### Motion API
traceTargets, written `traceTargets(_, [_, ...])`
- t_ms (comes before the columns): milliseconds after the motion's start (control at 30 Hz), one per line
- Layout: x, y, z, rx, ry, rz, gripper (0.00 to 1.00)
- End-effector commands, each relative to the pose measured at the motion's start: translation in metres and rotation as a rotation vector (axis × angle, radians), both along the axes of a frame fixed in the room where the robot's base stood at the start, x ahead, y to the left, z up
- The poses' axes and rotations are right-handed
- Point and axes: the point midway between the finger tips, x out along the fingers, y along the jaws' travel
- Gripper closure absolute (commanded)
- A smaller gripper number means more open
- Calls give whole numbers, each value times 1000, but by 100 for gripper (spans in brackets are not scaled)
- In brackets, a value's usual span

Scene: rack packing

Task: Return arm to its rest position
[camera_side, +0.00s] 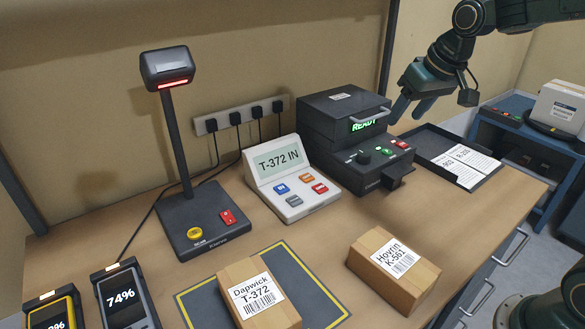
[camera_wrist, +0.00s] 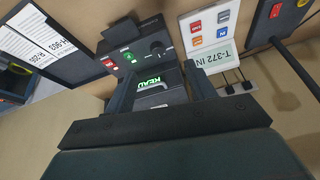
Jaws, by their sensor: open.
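My gripper (camera_side: 412,104) is raised above the bench at the upper right in the side view, beside and above the black label printer. In the wrist view my gripper (camera_wrist: 160,85) shows two dark fingers spread apart with nothing between them. The black printer (camera_side: 345,135) has a green "READY" display and lies beyond the fingers in the wrist view (camera_wrist: 148,52).
A cardboard box "Dapwick T-372" (camera_side: 262,311) sits on the yellow-edged mat (camera_side: 316,283); a box "Hovrin K-561" (camera_side: 382,284) is to its right. A scanner stand (camera_side: 173,130), a console "T-372 IN" (camera_side: 292,185) and a black tray with labels (camera_side: 422,142) stand behind.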

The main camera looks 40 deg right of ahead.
Motion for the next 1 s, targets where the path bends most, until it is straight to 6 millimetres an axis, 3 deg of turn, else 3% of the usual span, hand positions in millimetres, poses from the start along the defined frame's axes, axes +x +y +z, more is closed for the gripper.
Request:
traceTargets(300, [-77,24,18,-21,-30,48,45])
traceTargets(700, [-169,42,10,-40,-61,104,45])
traceTargets(1000, [-208,46,-4,-49,-75,132,45])
